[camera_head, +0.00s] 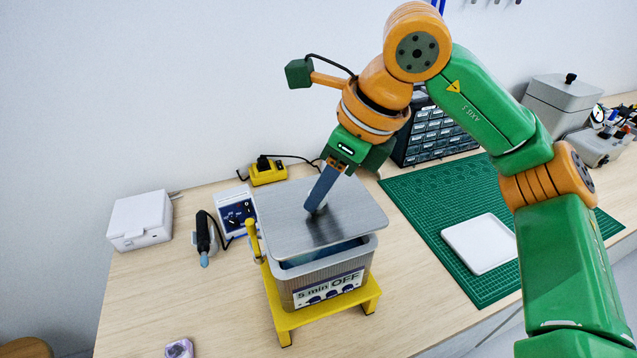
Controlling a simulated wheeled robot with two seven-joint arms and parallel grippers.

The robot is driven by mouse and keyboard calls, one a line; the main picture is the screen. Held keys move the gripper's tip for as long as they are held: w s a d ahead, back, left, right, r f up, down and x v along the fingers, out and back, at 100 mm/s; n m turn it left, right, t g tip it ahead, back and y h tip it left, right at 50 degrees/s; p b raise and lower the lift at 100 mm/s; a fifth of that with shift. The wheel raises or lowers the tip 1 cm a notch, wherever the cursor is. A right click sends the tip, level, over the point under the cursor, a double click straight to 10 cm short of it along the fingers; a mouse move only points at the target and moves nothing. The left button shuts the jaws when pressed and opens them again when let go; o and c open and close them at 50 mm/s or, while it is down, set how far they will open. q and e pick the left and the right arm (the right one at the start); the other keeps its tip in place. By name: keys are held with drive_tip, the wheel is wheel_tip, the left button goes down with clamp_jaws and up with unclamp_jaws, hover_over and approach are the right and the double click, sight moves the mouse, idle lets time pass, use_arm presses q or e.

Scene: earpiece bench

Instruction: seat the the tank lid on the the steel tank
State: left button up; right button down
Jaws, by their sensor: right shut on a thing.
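The steel tank (326,277) is a grey box with a label on its front, standing on a yellow stand (323,316). The flat grey tank lid (345,225) is over the tank, turned relative to its rim. A gap at the front and right shows the tank's inside, with something bluish in it. My right gripper (318,208) comes down from above and is shut on the lid's small knob at its middle. The gripper hides most of the knob. I cannot tell whether the lid's back edge touches the rim. My left gripper is not in view.
A yellow handle (253,240) stands at the tank's left. A blue-faced control box (237,214) and a black tool (204,238) are further left, near a white box (139,219). A green mat (430,205) with a white tray (480,243) lies right. The front-left table is mostly clear.

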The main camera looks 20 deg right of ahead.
drive_tip(key=shift+b+x, duration=0.9)
drive_tip(key=shift+x, duration=0.1)
wheel_tip(320, 180, down, 3)
drive_tip(key=shift+d+r+b, duration=0.2)
drive_tip(key=shift+b, duration=1)
drive_tip(key=shift+f, duration=0.25)
drive_tip(key=c, duration=0.5)
unclamp_jaws()
drive_tip(key=shift+r, duration=0.1)
